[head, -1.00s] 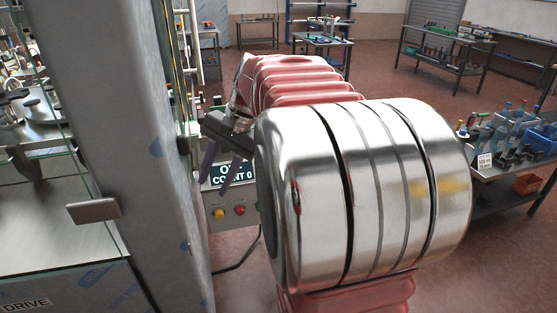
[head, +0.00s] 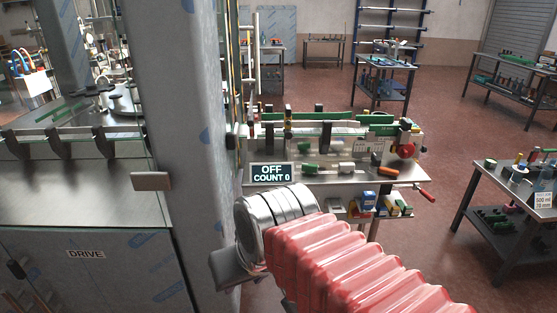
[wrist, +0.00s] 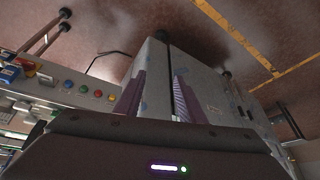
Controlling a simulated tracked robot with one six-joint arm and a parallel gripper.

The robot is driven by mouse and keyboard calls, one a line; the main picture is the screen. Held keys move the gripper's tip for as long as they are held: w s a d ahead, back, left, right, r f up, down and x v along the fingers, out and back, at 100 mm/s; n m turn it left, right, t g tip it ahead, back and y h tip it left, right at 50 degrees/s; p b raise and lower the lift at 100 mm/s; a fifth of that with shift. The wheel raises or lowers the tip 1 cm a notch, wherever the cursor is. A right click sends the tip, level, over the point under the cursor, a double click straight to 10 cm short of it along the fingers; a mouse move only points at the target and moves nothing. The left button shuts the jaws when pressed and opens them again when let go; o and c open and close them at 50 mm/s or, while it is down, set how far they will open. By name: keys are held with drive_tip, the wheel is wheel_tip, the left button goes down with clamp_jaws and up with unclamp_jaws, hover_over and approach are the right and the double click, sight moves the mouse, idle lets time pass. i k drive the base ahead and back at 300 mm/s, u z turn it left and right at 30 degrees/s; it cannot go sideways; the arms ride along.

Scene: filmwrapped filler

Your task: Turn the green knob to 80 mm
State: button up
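A small green cylinder (head: 309,170), possibly the green knob, shows on the front of the machine's side bench in the head view. I cannot read any mm scale there. My gripper shows in the wrist view (wrist: 159,92) with two purple fingers apart and nothing between them. In the head view my arm hangs low in front of the bench, and the fingers are hidden.
A display (head: 272,173) reads OFF, COUNT 0. The bench has green rails, a red handwheel (head: 404,150) and a red handle (head: 426,191). A grey column (head: 190,110) stands left. A side table at right bears a sign (head: 542,199) that appears to read 500 ml, 78 mm. Red floor lies open between.

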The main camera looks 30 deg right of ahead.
sight(309, 169)
drive_tip(key=u, duration=3.25)
drive_tip(key=k, duration=1.4)
